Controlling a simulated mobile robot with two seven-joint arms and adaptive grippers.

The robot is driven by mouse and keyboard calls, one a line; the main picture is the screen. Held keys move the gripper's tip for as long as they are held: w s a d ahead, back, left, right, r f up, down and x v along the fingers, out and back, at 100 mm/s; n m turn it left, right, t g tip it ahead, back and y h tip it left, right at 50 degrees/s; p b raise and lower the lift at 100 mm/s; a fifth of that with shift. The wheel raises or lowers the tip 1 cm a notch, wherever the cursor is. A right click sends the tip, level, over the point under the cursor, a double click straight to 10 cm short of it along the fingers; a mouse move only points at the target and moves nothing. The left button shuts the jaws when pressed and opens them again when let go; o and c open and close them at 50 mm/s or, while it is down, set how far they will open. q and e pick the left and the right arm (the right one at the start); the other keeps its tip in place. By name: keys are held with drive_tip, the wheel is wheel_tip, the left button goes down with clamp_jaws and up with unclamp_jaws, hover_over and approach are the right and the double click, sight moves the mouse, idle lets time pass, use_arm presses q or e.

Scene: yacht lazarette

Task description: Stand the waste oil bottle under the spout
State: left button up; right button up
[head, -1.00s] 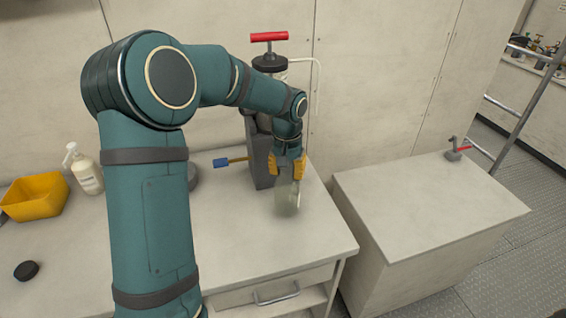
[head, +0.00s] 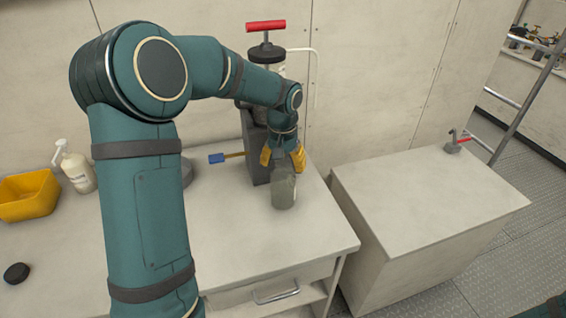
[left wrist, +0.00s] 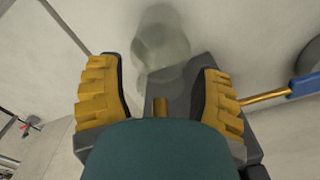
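The waste oil bottle (head: 284,192) is a translucent grey-green container. It appears upright on the bench, in front of a dark grey block (head: 256,150) under the red-handled pump (head: 266,51). My left gripper (head: 283,160) is open just above and behind the bottle, fingers spread. In the left wrist view the bottle (left wrist: 163,42) shows beyond the gap between the yellow-padded fingers (left wrist: 160,88), apart from them. A short brass piece (left wrist: 160,107), perhaps the spout, sticks out by the block; whether it lies over the bottle's mouth is unclear. My right gripper is out of view.
A blue-tipped brass lever (head: 217,158) juts left of the block. A yellow bin (head: 28,196), a pump dispenser (head: 75,170) and a black cap (head: 16,273) are at left. The bench front (head: 240,262) and the right-hand cabinet top (head: 420,195) are mostly clear.

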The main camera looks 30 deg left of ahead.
use_arm(q)
drive_tip(key=shift+r, duration=0.1)
wheel_tip(320, 180, up, 12)
drive_tip(key=p, duration=0.2)
drive_tip(key=shift+s+p, duration=0.1)
drive_tip(key=shift+p, duration=0.25)
idle(0.4)
